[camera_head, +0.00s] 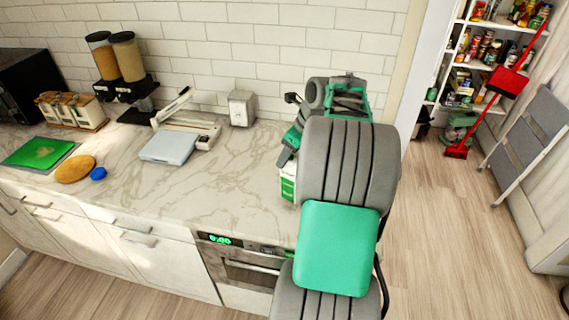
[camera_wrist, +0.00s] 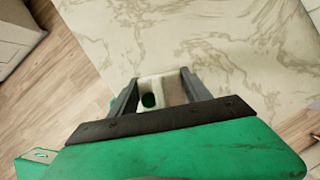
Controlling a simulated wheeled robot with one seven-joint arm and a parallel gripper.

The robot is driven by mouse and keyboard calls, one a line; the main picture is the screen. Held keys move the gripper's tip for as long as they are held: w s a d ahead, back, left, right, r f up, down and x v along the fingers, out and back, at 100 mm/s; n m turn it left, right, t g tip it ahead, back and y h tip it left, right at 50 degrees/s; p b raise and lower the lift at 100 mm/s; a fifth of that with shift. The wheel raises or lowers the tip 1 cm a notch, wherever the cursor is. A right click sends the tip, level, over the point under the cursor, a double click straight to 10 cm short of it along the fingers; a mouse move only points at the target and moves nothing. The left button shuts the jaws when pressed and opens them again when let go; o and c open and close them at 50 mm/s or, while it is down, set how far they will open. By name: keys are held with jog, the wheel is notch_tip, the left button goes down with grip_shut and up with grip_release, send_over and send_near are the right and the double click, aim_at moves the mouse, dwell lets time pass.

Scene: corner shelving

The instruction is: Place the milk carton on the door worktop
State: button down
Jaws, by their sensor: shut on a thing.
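The milk carton (camera_head: 288,184) is white and green and shows in the head view just left of my arm. My arm hides most of it. In the wrist view the carton's white top with a dark green cap (camera_wrist: 150,100) sits between the two fingers. My gripper (camera_wrist: 158,88) is shut on the carton. The marble worktop (camera_head: 215,175) runs along the tiled wall, and the carton is over its right end. It also fills much of the wrist view (camera_wrist: 230,50). I cannot tell whether the carton touches the worktop.
The worktop's middle is clear. An oven (camera_head: 245,268) is below. Pantry shelves (camera_head: 490,55) stand right.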

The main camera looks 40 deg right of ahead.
notch_tip(320, 180, down, 3)
jog(key=b, duration=0.3)
jog(key=shift+d+b, duration=0.15)
jog(key=shift+b, duration=0.2)
jog(key=shift+w+r, duration=0.1)
jog(key=shift+r, duration=0.15)
jog(key=shift+f, duration=0.1)
jog(key=shift+c, duration=2.4)
grip_release()
jog(key=shift+f, duration=0.15)
